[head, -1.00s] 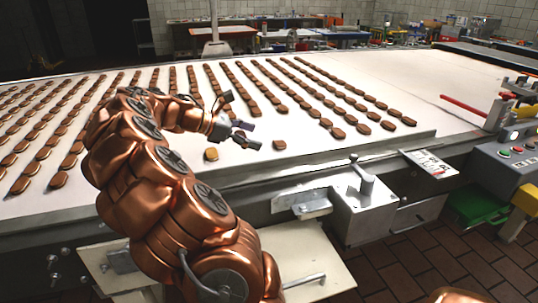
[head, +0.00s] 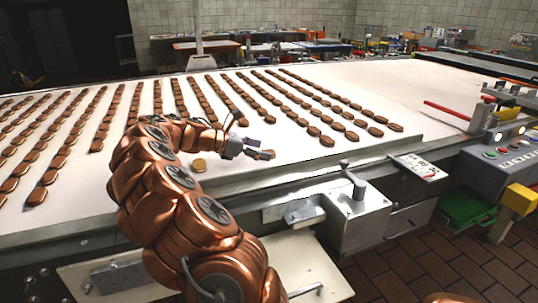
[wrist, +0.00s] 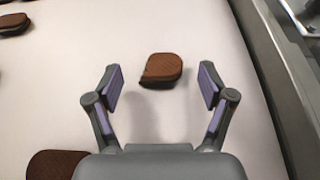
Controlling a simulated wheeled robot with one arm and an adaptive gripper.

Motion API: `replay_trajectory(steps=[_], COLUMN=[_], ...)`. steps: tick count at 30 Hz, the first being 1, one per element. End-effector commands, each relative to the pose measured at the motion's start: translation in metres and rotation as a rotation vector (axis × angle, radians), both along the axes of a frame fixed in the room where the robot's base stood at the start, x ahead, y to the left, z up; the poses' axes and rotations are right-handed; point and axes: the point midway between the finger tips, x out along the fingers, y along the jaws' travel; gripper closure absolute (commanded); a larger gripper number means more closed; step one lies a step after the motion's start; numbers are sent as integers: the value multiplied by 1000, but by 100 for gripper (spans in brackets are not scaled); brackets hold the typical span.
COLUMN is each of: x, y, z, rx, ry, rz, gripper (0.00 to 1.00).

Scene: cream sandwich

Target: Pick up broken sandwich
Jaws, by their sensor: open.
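A brown sandwich (wrist: 161,69) with a chipped, uneven lower-left edge lies on the white belt, apart from the rows. In the wrist view it is centred between my gripper's fingers (wrist: 160,86), around and just beyond the tips, with a gap on both sides. My gripper is open and empty. In the head view, my gripper (head: 252,148) hangs low over the belt, and this sandwich (head: 266,155) is partly hidden by it. A second loose sandwich (head: 199,166), lighter on top, lies to its left. It also shows cut off in the wrist view (wrist: 52,165).
Long rows of sandwiches (head: 215,95) cover the white belt (head: 400,85) behind and left of my gripper. The belt's metal edge (head: 330,160) runs close in front. A control box (head: 505,150) and red handle (head: 445,110) stand at the right. The belt's far right is bare.

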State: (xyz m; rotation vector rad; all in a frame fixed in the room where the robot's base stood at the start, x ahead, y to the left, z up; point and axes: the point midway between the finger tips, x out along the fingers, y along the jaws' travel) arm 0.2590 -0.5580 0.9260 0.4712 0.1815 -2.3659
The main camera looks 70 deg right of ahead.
Motion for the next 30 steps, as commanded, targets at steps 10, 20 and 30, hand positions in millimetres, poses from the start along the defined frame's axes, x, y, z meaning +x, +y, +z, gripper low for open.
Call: replay_trajectory(steps=[10, 20, 30], x=[-11, -11, -11], y=[-9, -9, -9], z=[-5, -5, -5], rx=[-1, -1, -1], ry=[1, 1, 1], rz=[-3, -3, -3], gripper=[19, 44, 63])
